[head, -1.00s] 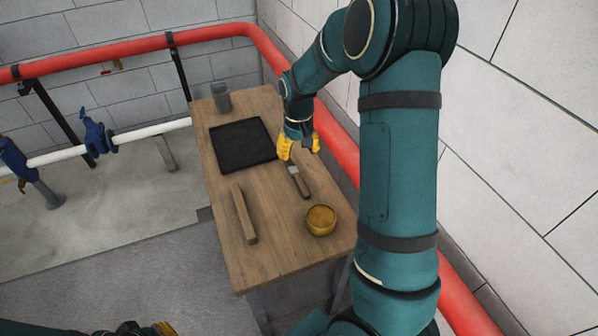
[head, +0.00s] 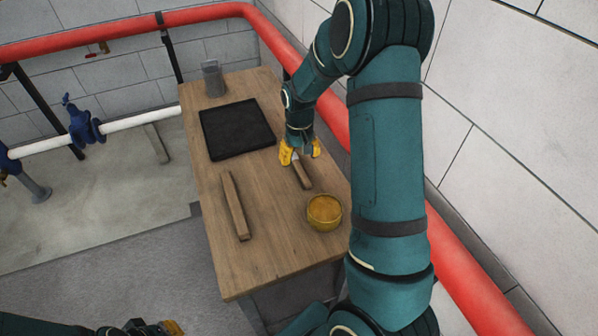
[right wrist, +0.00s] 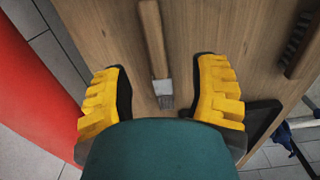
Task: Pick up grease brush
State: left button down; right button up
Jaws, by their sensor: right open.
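The grease brush (right wrist: 154,40) lies flat on the wooden table, with a wooden handle, a pale metal ferrule and short grey bristles. In the head view its handle (head: 303,177) shows just in front of my right gripper (head: 300,155), which hides the bristle end. In the right wrist view my right gripper (right wrist: 162,95) is open and empty, with the ferrule and bristles between its two yellow fingers, not touching either. The gap in height to the brush is hard to tell. Only a bit of my left gripper (head: 170,328) shows at the bottom edge.
On the table (head: 270,255) are a yellow-brown bowl (head: 324,210), a long wooden brush (head: 235,205) with dark bristles, a black mat (head: 237,130) and a grey cup (head: 213,78). A red pipe (head: 330,112) and the wall run close along the table's right side.

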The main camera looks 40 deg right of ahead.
aim_at(301, 171)
jog(key=f, duration=0.2)
jog(key=f+b, duration=0.1)
jog(key=f, duration=0.4)
jog(key=shift+s+d+f+b, duration=0.15)
jog(key=shift+d+b, duration=0.1)
jog(key=shift+b, duration=0.15)
grip_shut()
